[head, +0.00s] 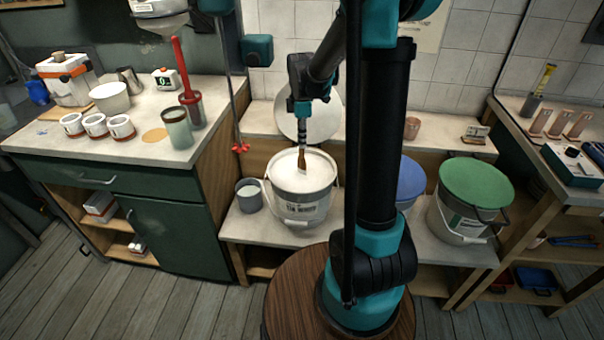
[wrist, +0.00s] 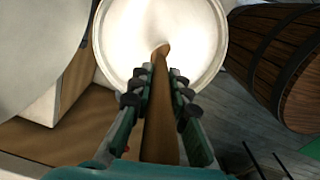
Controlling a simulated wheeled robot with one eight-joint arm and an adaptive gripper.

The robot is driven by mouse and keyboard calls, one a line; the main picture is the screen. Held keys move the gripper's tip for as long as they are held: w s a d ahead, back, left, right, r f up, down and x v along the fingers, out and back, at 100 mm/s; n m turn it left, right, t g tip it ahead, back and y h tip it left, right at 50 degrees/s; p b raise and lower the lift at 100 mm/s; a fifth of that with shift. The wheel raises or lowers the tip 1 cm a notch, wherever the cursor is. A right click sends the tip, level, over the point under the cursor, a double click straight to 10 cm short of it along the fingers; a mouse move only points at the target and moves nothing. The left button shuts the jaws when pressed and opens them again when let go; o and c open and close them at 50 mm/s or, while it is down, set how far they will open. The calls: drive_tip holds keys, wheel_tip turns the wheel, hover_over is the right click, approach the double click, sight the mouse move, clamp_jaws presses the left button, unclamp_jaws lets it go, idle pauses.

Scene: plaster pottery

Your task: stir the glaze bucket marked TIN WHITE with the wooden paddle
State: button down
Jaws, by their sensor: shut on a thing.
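The open white bucket (head: 300,205) stands on the low shelf, full of white glaze; its label is too small to read. My gripper (head: 302,138) is above it, pointing down, shut on the wooden paddle (head: 302,162). The paddle's lower end is in the glaze, near the middle of the bucket's mouth. In the wrist view, the fingers (wrist: 160,82) grip both sides of the paddle (wrist: 160,125), and its far end meets the white surface in the bucket (wrist: 205,62). The part below the surface is hidden.
A pale round disc (head: 322,115) leans behind the bucket. A small grey pail (head: 249,196) is close on its left. Blue-lidded (head: 410,182) and green-lidded (head: 476,184) buckets stand to the right, the blue one partly behind my arm. A counter (head: 60,137) with cups is at left.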

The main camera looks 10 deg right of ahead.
drive_tip(key=shift+r, duration=4.05)
